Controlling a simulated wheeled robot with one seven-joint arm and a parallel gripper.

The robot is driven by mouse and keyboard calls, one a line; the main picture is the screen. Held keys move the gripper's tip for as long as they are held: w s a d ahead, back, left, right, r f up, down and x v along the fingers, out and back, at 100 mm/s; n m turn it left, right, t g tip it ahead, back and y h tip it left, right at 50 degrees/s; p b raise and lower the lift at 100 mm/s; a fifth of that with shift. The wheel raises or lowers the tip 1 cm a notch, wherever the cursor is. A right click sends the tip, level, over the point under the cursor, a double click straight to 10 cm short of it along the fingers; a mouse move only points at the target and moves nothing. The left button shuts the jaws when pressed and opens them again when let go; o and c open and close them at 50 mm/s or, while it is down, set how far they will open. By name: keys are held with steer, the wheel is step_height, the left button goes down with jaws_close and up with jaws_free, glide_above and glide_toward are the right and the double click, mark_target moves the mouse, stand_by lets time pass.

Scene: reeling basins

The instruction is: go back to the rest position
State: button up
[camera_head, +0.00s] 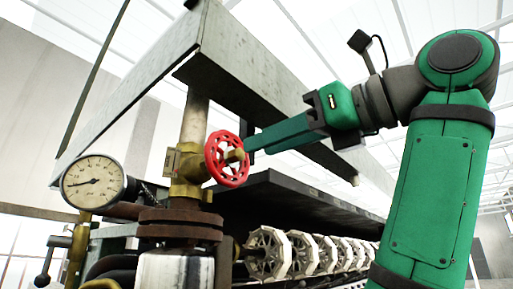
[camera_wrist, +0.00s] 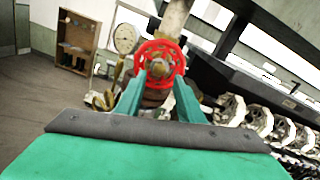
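The red handwheel (camera_head: 227,159) sits on a brass valve (camera_head: 187,166) on a vertical pipe. In the wrist view the red handwheel (camera_wrist: 160,62) is straight ahead, at the fingertips. My gripper (camera_head: 251,143) reaches in from the right, with its tips close to the wheel's face. In the wrist view my gripper (camera_wrist: 160,82) has its two green fingers spread apart, about as wide as the wheel, with nothing clearly held between them. I cannot tell whether the tips touch the rim.
A round pressure gauge (camera_head: 93,182) stands left of the valve. A grey metal beam (camera_head: 235,65) runs above my forearm. A dark shelf (camera_head: 290,197) and a row of white reels (camera_head: 300,254) lie below it. A wooden cabinet (camera_wrist: 78,43) stands on open floor at left.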

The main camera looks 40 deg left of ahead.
steer(key=shift+s+d, duration=0.1)
steer(key=shift+d, duration=0.45)
steer(key=shift+s, duration=0.1)
